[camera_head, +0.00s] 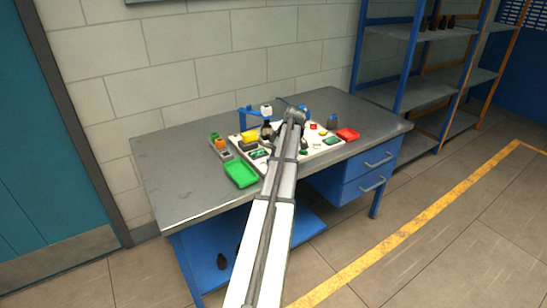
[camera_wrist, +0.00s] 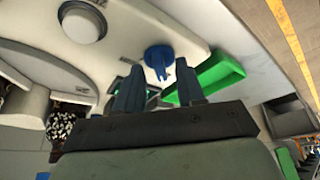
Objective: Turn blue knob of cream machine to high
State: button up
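In the wrist view, a blue knob (camera_wrist: 159,57) with a raised grip sits on the cream surface of the machine (camera_wrist: 125,35). My gripper (camera_wrist: 159,75) is open, its two dark fingers apart. The knob shows just beyond the fingertips, between them in the picture. I cannot tell whether either finger touches it. No marking of the knob's setting can be read. In the head view my arm reaches over the bench and hides the knob and my fingers.
A large round button or dial (camera_wrist: 83,22) sits left of the knob. A green tray (camera_wrist: 215,82) lies close on the right.

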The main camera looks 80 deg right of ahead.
jog(key=shift+f, duration=0.2)
jog(key=shift+c, duration=0.4)
grip_shut()
